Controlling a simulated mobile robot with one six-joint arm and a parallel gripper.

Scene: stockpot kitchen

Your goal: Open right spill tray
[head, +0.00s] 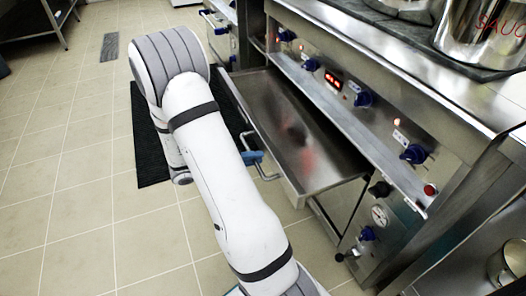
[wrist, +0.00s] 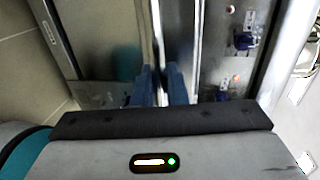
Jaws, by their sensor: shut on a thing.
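The steel spill tray (head: 325,168) sticks well out of the stove front below the knob panel in the head view. A bar handle (head: 266,172) runs along its front face. My gripper (head: 253,157) is at this handle, with only its blue fingers showing past my arm. In the wrist view my gripper (wrist: 161,86) has its two blue fingers close together, shut on the handle, which is mostly hidden between them. My arm hides part of the tray's front.
The stove panel (head: 345,95) with blue knobs (head: 414,154) rises behind the tray. A steel pot (head: 480,35) stands on top. A dark floor mat (head: 148,130) lies under my arm.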

